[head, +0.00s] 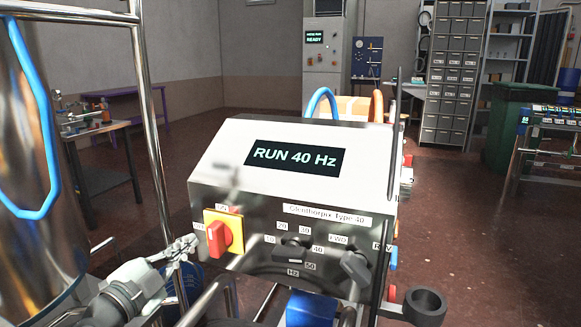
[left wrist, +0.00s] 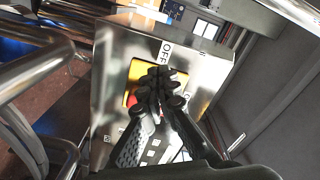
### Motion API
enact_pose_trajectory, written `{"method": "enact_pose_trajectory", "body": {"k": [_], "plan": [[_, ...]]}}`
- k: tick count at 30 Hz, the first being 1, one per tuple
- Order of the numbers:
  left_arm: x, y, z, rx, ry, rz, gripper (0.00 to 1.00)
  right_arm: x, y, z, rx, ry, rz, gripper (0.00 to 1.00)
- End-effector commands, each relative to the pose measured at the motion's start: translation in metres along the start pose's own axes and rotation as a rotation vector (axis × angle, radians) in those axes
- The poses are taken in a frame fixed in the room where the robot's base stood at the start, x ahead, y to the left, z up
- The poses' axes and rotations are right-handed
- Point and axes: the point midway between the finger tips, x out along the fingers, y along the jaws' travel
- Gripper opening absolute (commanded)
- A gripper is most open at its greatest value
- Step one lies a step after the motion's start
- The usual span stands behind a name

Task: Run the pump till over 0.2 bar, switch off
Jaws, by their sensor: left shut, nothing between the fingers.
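The pump control box (head: 300,150) has a sloped top with a lit display (head: 296,159) reading "RUN 40 Hz". On its front, a red rotary switch (head: 225,236) sits on a yellow plate, its handle roughly upright. My left gripper (head: 188,246) is shut and empty, just left of the switch; I cannot tell whether it touches. In the left wrist view, the closed fingertips (left wrist: 161,88) cover most of the yellow plate, below an "OFF" label (left wrist: 166,50). A speed knob (head: 293,247) and a FWD/REV knob (head: 355,266) sit to the right. I see no readable pressure gauge.
A shiny metal tank (head: 45,130) with a blue hose stands close on the left, beside an upright steel rail (head: 148,100). Blue and orange hoses rise behind the box. A dark ring-shaped holder (head: 426,302) is at lower right. A far cabinet display (head: 314,37) reads "READY".

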Motion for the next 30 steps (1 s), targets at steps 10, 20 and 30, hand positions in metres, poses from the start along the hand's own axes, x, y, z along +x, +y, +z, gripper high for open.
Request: {"method": "enact_pose_trajectory", "body": {"k": [10,20,30], "plan": [[-0.0001,0.0017,-0.0043,0.0,0.0,0.0,0.0,-0.0036,0.0005,-0.0006,0.0,0.0,0.0,0.4],[-0.0001,0.0034,-0.0079,0.0,0.0,0.001,0.0,-0.0064,0.0008,-0.0012,0.0,0.0,0.0,0.4],[-0.0001,0.0045,-0.0094,0.0,0.0,0.0,0.0,-0.0073,0.0009,-0.0014,0.0,0.0,0.0,0.4]]}}
